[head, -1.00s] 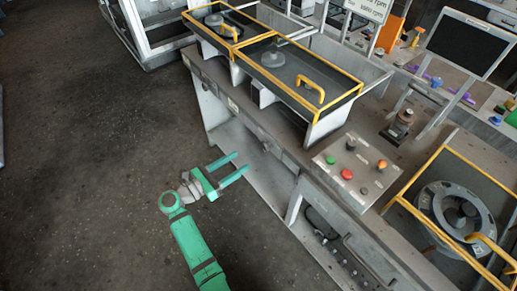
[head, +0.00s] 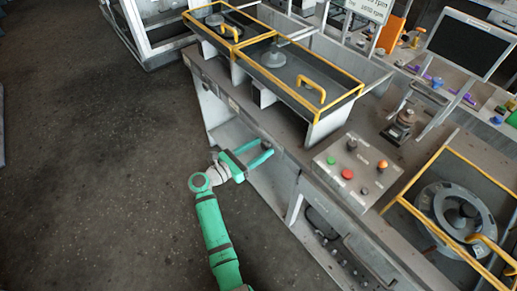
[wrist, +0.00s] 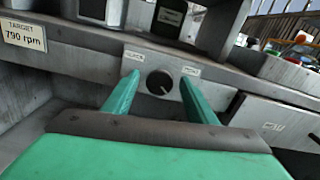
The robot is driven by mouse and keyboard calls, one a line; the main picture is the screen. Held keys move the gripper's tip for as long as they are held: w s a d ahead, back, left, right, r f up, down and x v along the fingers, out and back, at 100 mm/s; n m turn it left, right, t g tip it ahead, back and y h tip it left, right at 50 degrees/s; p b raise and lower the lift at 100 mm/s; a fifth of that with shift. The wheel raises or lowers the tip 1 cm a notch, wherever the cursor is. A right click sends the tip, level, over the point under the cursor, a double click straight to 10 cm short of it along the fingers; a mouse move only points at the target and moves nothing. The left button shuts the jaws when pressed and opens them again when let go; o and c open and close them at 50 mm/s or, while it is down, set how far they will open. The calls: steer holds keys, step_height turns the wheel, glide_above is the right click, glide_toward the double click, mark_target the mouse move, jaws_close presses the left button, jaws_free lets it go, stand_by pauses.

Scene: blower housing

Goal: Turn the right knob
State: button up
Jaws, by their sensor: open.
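A round black knob (wrist: 159,83) with a light pointer line sits on the grey front face of the bench in the wrist view. Small label plates flank it, too small to read surely. I cannot tell if it is the right one of a pair; no other knob shows clearly there. My green gripper (wrist: 159,77) is open, its fingers on the left and right of the knob in the picture; contact is not visible. In the head view my gripper (head: 262,158) reaches the bench front, and the knob cannot be made out there.
A plate reading "TARGET 790 rpm" (wrist: 25,34) is left of the knob. A grey drawer-like box (wrist: 275,122) is at the lower right. In the head view, a button panel (head: 338,176) and yellow-framed trays (head: 290,75) are on the bench. Open floor lies left.

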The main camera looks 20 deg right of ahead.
steer(key=c, duration=1.1)
steer(key=shift+o, duration=0.2)
